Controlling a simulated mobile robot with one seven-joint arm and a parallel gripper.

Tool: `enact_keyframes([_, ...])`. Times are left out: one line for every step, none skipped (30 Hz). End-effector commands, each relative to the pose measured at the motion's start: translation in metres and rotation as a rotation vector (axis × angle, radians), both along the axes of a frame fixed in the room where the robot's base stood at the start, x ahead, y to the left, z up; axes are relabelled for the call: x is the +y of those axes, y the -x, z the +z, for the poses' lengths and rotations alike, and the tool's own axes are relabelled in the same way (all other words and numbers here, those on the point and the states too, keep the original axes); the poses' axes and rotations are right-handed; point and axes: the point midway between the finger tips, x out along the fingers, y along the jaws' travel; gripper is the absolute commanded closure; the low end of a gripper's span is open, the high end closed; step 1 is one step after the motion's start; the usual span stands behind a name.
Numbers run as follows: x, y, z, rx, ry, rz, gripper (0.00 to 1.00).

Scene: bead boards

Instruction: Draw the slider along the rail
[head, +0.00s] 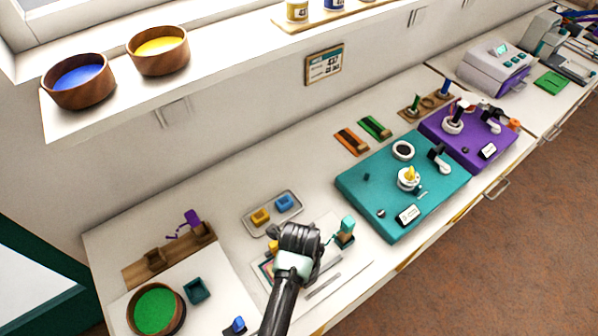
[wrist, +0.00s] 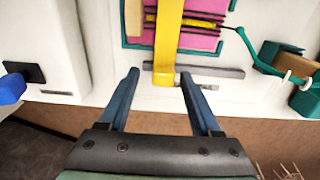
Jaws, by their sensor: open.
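In the wrist view a yellow bar (wrist: 168,40), which looks like the slider, crosses a pink board in a teal frame with dark cords strung over it. A grey strip (wrist: 220,71), possibly the rail, runs across the bar's near end. My gripper (wrist: 160,74) is open, one finger on each side of the bar's near end, with visible gaps. I cannot tell how deep the fingers reach. In the head view my gripper (head: 298,240) covers much of this board, and only a bit of yellow (head: 272,246) shows beside it.
A teal block (head: 345,230) stands right of my gripper, with a green cord running to it in the wrist view. A tray (head: 262,229) with yellow and blue pieces lies behind. A teal board (head: 370,210) stands to the right. The counter's front edge is close.

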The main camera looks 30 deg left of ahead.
Motion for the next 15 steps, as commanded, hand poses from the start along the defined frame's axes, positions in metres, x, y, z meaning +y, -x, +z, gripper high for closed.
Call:
enact_keyframes([0.0,-0.001,0.004,-0.002,0.0,-0.001,0.35])
enact_keyframes([0.0,-0.001,0.007,-0.002,0.0,-0.001,0.35])
enact_keyframes([0.0,-0.001,0.012,-0.004,-0.001,-0.001,0.35])
enact_keyframes([0.0,-0.001,0.017,-0.004,-0.001,-0.001,0.35])
enact_keyframes([0.0,-0.001,0.022,-0.004,0.0,-0.001,0.35])
enact_keyframes([0.0,-0.001,0.029,-0.004,0.0,-0.001,0.35])
enact_keyframes([0.0,-0.001,0.036,-0.005,-0.001,-0.001,0.35])
enact_keyframes([0.0,-0.001,0.042,-0.006,-0.001,-0.001,0.35])
enact_keyframes([0.0,-0.001,0.051,-0.006,-0.002,-0.001,0.35])
enact_keyframes([0.0,-0.001,0.058,-0.005,-0.002,-0.002,0.35])
enact_keyframes([0.0,-0.002,0.065,-0.006,-0.003,-0.002,0.35])
enact_keyframes([0.001,-0.001,0.074,-0.006,-0.003,-0.001,0.35])
enact_keyframes([0.001,-0.001,0.081,-0.005,-0.003,-0.001,0.35])
enact_keyframes([0.001,-0.001,0.087,-0.006,-0.004,-0.001,0.35])
enact_keyframes([0.001,-0.001,0.094,-0.005,-0.003,0.0,0.35])
